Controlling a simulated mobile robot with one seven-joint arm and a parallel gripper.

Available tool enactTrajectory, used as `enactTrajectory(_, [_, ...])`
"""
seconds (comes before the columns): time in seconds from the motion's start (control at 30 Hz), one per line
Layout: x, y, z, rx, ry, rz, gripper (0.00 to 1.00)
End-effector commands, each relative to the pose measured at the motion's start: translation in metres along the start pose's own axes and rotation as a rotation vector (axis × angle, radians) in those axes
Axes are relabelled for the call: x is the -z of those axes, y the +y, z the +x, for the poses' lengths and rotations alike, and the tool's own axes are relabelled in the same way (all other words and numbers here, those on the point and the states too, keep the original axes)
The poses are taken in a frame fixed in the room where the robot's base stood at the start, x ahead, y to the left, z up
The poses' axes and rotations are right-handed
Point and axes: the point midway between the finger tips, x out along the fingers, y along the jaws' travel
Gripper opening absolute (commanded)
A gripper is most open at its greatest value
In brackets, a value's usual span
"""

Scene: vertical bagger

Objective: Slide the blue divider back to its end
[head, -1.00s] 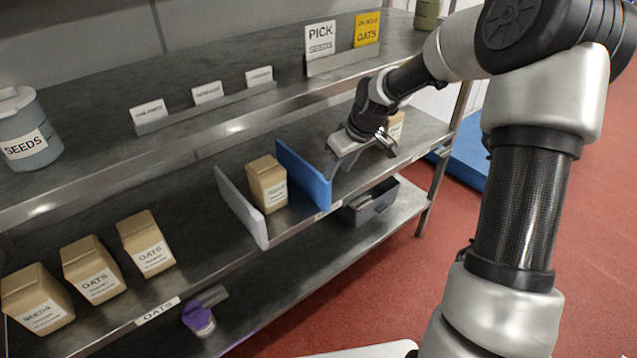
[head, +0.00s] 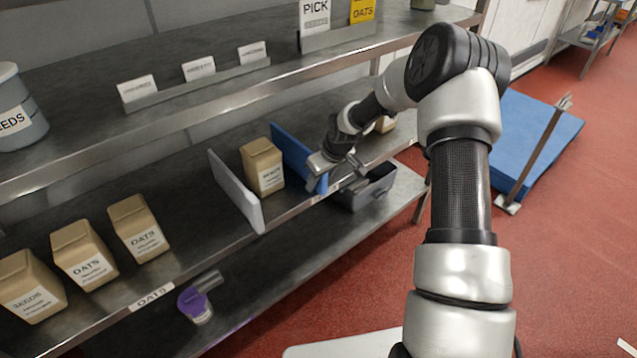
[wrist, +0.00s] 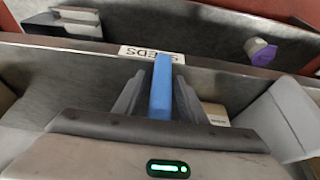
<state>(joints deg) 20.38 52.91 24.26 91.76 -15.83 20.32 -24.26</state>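The blue divider (head: 299,155) stands upright on the middle shelf, just right of a tan box (head: 262,166). My gripper (head: 333,170) is at the divider's front end in the head view. In the wrist view the blue divider (wrist: 161,88) lies between my two fingers (wrist: 157,90), one on each side. Narrow gaps show between the fingers and the divider, so the gripper looks open around it. The rear part of the divider is hidden in the wrist view.
A grey divider (head: 234,190) stands left of the tan box. Another box (head: 386,124) sits behind my gripper to the right. Below are a dark bin (head: 368,190) and a purple scoop (head: 196,304). The upper shelf (head: 220,105) overhangs behind.

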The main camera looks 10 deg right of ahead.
Motion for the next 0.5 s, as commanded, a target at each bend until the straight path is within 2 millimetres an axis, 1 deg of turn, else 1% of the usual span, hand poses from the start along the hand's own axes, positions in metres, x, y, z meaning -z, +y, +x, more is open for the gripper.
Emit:
enactTrajectory(0.1, [-0.0002, 0.0001, 0.0055, 0.000, 0.000, 0.000, 0.38])
enactTrajectory(0.37, [0.0000, 0.0001, 0.0060, 0.000, 0.000, 0.000, 0.38])
enactTrajectory(0.5, [0.0000, 0.0000, 0.0058, 0.000, 0.000, 0.000, 0.14])
